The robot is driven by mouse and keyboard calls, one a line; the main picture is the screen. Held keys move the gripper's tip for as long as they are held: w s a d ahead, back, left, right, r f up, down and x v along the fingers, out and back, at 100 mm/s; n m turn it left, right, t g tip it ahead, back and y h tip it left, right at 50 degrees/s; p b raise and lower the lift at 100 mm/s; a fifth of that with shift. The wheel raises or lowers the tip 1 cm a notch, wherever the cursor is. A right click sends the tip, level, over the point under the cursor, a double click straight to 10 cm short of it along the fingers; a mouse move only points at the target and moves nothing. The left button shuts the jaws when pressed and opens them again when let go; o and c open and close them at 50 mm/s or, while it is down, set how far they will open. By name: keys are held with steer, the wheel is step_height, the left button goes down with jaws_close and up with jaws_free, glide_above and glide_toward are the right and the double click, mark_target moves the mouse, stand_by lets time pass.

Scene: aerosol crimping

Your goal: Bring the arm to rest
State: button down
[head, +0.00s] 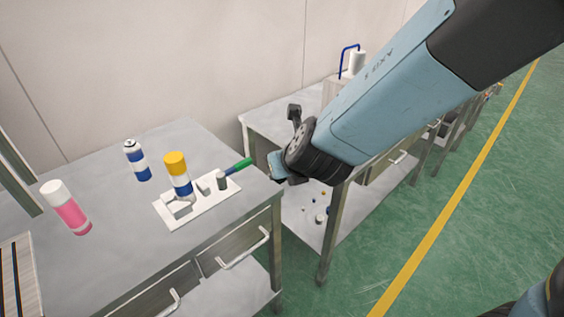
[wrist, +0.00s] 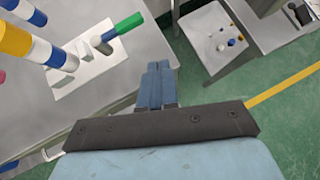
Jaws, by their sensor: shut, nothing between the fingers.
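My arm reaches in from the upper right in the head view, and my gripper (head: 277,166) is just off the right edge of the near workbench (head: 95,150). In the wrist view my gripper (wrist: 155,84) shows its blue fingers shut together with nothing between them. It touches nothing that I can see. A white board (head: 168,212) lies on the bench, to the left of my gripper. On it stand a yellow-capped can (head: 178,177) with blue and white bands and a grey cylinder (head: 222,181). A green-handled tool (head: 238,166) is at the board's far right end.
A blue-and-white can (head: 137,160) and a pink can with a white cap (head: 66,207) stand on the bench. A second bench (head: 262,119) is behind my gripper, its lower shelf (head: 300,210) holding small parts. Green floor (head: 440,230) with a yellow line lies open at right.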

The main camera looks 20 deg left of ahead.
steer(key=shift+w, duration=0.1)
steer(key=w+d+r+m+t+h, duration=0.1)
steer(key=w+d+r+m+h, duration=0.25)
steer(key=d+m, duration=0.4)
steer(key=w+d+r+m+t+h, duration=0.1)
steer(key=w+d+r+m+h, duration=0.2)
steer(key=d+m, duration=0.5)
steer(key=w+d+r+m+t+h, duration=0.25)
steer(key=d+r+m, duration=0.3)
steer(key=d, duration=0.45)
steer(key=s+d+r+m+g+y, duration=0.1)
steer(key=s+d+r+m+g, duration=0.1)
steer(key=s+d+m, duration=0.5)
steer(key=s+d+r+m+g+y, duration=0.1)
steer(key=s+d+m+g, duration=0.3)
steer(key=m, duration=1.2)
steer(key=s+d+r, duration=0.1)
steer(key=s+d, duration=0.1)
steer(key=shift+s+d+y, duration=0.4)
